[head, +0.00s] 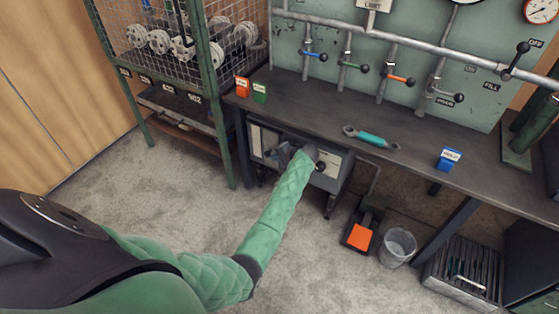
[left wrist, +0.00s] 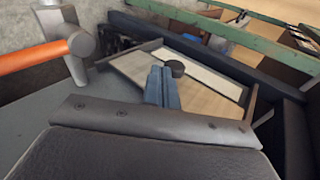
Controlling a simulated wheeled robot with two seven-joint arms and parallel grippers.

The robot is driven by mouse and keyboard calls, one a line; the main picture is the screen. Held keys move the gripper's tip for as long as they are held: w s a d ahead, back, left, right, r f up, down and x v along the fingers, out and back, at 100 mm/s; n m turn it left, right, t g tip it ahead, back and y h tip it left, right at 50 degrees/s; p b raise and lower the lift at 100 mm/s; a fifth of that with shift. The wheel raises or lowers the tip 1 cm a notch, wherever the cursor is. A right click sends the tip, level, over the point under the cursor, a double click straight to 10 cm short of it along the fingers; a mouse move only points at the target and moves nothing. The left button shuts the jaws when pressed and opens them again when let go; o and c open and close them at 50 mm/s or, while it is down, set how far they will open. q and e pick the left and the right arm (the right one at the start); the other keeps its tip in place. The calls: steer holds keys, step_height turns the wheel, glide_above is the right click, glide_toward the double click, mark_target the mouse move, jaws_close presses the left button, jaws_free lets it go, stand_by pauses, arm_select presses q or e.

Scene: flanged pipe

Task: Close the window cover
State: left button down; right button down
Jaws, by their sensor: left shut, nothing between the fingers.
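My left gripper (head: 283,153) reaches to the front of a grey wheeled cabinet (head: 341,172) under the bench; the green sleeve hides part of it. In the left wrist view its blue-grey fingers (left wrist: 163,88) are shut and empty, in front of a tan framed panel (left wrist: 205,88). A black round knob (left wrist: 174,68) shows right by the fingertips; I cannot tell whether they touch. In the head view a black knob (head: 321,166) sits beside my sleeve, near a pale panel (head: 329,152). I cannot tell for certain which panel is the window cover. My right gripper is out of view.
The dark bench (head: 310,105) overhangs the cabinet. A green-framed wire cage rack (head: 208,85) stands to its left. An orange pedal (head: 360,237) and a bin (head: 398,246) stand to the right. An orange bar (left wrist: 32,57) is near the left wrist camera. Carpet in front is free.

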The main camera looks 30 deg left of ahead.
arm_select(q)
steer(key=shift+a, duration=0.1)
steer(key=a+p, duration=0.2)
steer(key=a, duration=0.6)
steer(key=shift+w+a+r, duration=0.15)
steer(key=shift+w+a, duration=0.05)
steer(key=shift+a, duration=0.2)
